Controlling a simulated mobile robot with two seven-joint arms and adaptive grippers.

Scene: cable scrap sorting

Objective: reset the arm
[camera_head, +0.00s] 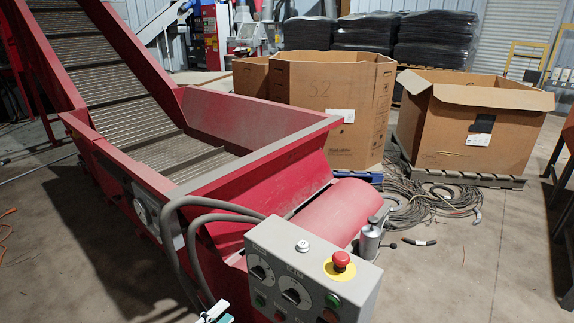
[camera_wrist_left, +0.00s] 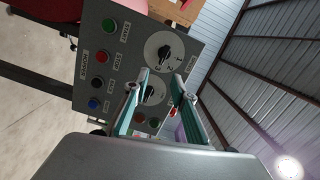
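My left gripper (camera_head: 215,312) shows only as a small teal-and-white part at the bottom edge of the head view, beside the left end of the grey control box (camera_head: 262,237). In the left wrist view, the two teal fingers of my left gripper (camera_wrist_left: 160,80) stand apart with nothing between them. They point towards the face of the control box (camera_wrist_left: 122,62), which has rotary dials and several coloured buttons. A dial (camera_wrist_left: 152,92) shows behind and between the fingers. Whether the fingers touch the box is unclear. My right gripper is not in view.
A red conveyor (camera_head: 235,118) fills the left side. A red emergency-stop button (camera_head: 341,259) sits on the box top. Large cardboard boxes (camera_head: 350,110) (camera_head: 470,150) stand behind, with loose cables (camera_head: 425,200) on the floor. The floor at the right front (camera_head: 470,275) is clear.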

